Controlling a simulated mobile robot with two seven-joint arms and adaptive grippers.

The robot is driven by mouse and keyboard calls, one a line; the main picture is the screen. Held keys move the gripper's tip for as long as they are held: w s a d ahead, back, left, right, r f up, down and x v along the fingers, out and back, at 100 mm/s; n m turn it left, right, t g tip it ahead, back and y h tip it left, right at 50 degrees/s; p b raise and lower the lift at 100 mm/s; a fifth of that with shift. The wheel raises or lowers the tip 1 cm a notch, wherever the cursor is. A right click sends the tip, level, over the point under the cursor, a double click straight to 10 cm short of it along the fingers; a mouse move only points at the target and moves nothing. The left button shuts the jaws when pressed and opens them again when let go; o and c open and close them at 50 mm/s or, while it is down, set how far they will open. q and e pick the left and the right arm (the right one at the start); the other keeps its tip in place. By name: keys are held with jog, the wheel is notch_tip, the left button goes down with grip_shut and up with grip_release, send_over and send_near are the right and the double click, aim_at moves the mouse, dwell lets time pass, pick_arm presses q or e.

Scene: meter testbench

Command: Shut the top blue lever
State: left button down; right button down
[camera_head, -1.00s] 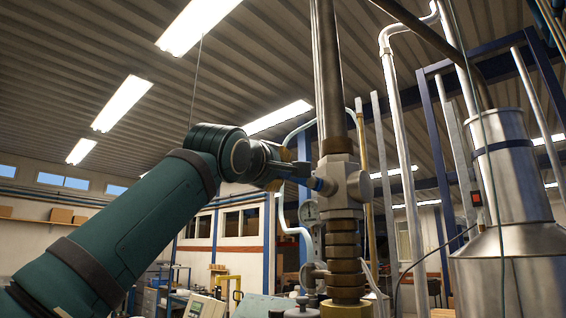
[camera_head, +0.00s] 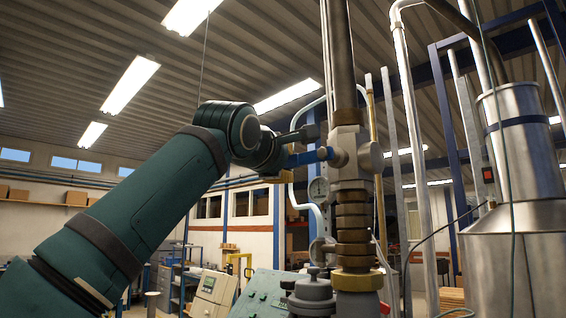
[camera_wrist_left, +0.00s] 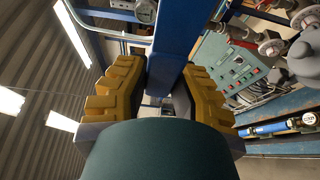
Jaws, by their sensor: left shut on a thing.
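The top blue lever (camera_head: 308,157) sticks out to the left from the valve body (camera_head: 349,153) on the upright pipe, roughly level. My left gripper (camera_head: 291,157) is at the lever's outer end, with its fingers above and below it, shut on the lever. The fingers hide the end of the lever. In the left wrist view, the yellow finger pads of my left gripper (camera_wrist_left: 165,95) stand on either side of a narrow gap. My right gripper is not in view.
A pressure gauge (camera_head: 318,189) sits left of the pipe, below the lever. A large metal tank (camera_head: 520,200) stands at the right. Free air lies above my left arm.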

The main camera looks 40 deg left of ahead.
pick_arm(q)
jog(key=shift+w+f, duration=0.15)
jog(key=c, duration=0.7)
grip_release()
jog(key=shift+c, duration=0.2)
jog(key=v, duration=1.2)
